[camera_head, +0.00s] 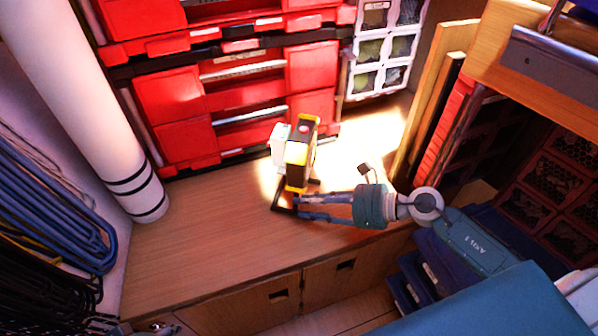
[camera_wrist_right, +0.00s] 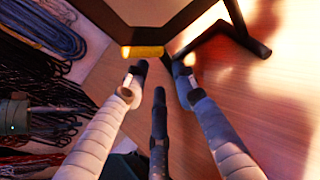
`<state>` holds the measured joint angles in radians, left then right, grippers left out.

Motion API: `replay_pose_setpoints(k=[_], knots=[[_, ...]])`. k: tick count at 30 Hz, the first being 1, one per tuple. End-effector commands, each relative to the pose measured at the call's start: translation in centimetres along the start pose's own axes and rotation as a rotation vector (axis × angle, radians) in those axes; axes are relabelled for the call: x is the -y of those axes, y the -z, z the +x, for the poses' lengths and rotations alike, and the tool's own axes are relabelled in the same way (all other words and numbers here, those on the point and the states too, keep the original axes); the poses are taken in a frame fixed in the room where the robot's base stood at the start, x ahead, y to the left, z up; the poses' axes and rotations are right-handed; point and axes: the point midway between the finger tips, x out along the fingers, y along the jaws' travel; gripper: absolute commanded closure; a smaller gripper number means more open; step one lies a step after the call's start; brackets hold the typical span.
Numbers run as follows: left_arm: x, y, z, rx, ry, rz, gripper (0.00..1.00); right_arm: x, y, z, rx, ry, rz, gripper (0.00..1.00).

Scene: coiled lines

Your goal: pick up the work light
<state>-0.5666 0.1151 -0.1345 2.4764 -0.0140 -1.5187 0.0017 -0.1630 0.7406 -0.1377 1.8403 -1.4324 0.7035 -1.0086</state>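The work light (camera_head: 298,160) is a yellow and black box on a black stand, upright on the wooden worktop in front of the red drawers. My right gripper (camera_head: 297,206) reaches in from the right at the light's lower front, beside its stand. In the right wrist view my right gripper (camera_wrist_right: 158,78) has its fingers spread, with nothing between them. The dark body of the work light (camera_wrist_right: 150,15), a yellow strip and part of the stand lie just beyond the fingertips. I cannot tell whether a finger touches the stand. My left gripper's fingers are not seen.
Red drawer units (camera_head: 215,85) stand behind the light. A white pipe (camera_head: 85,95) is at the left, with coiled blue lines (camera_head: 60,220) beside it. Wooden boards (camera_head: 430,100) and a red case edge stand at the right. The worktop (camera_head: 205,250) left of the light is clear.

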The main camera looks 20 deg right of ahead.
Motion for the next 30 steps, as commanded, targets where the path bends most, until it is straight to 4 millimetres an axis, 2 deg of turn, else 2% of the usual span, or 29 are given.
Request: replay_pose_setpoints(k=[3, 7, 16, 20, 30], knots=[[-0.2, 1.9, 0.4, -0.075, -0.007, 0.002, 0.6, 0.1, 0.1, 1.8, 0.002, 0.001, -0.002, 0.73], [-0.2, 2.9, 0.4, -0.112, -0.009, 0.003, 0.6, -0.1, 0.1, 3.3, 0.001, 0.001, -0.001, 0.73], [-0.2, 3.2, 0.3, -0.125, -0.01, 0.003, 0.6, -0.1, 0.1, 3.7, -0.003, 0.002, -0.002, 0.73], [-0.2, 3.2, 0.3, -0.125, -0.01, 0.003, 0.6, -0.1, 0.1, 3.7, -0.002, 0.002, -0.002, 0.99], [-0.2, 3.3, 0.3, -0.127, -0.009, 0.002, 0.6, 0.0, -0.5, 3.6, 0.008, 0.004, -0.008, 1.0]])
